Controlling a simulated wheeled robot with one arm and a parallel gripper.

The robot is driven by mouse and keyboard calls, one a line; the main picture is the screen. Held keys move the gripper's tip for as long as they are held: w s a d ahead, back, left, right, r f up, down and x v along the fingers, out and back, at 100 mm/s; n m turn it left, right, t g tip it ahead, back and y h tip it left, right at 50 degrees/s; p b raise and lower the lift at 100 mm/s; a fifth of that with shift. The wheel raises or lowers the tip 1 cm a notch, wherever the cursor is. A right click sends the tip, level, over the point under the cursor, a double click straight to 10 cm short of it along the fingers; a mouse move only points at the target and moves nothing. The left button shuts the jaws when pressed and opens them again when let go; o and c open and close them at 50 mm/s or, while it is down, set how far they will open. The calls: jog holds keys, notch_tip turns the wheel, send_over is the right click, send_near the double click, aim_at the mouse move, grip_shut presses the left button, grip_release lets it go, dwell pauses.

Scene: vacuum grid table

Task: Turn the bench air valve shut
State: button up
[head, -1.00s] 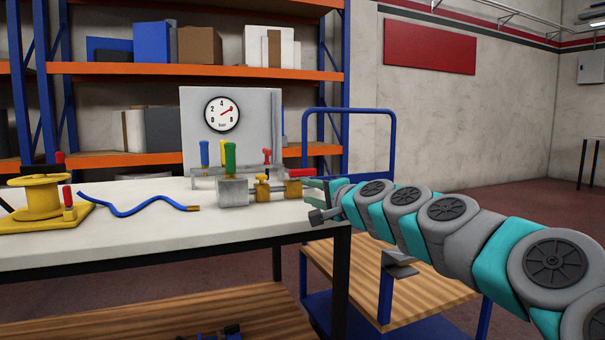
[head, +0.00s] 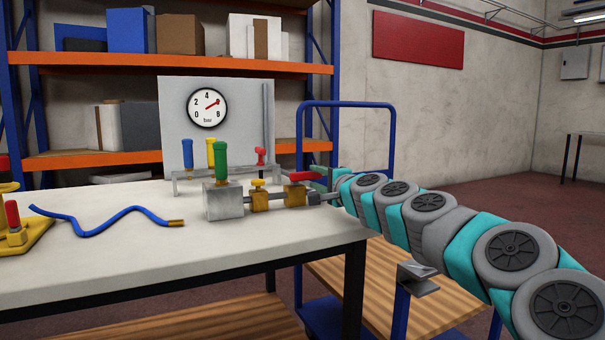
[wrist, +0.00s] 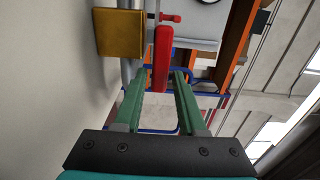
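The bench air valve is a brass-yellow body (head: 296,194) on a pipe at the right end of the bench fittings, with a red lever (head: 301,176) pointing right. In the wrist view the red lever (wrist: 162,58) reaches down between my green fingers, beside the brass body (wrist: 119,33). My gripper (head: 322,180) is at the lever's free end in the head view. It is open (wrist: 165,80), with a finger on each side of the lever and no clear grip on it. The round gauge (head: 207,108) on the grey panel has its red needle pointing up and right.
A blue cart (head: 393,150) stands beyond the table's right end. The front of the tabletop is clear.

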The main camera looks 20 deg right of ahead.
aim_at(312, 177)
jog(key=w, duration=0.5)
jog(key=shift+a+f, duration=0.1)
jog(key=shift+a, duration=0.1)
jog(key=shift+w, duration=0.7)
jog(key=shift+c, duration=0.3)
grip_shut()
dwell(0.4)
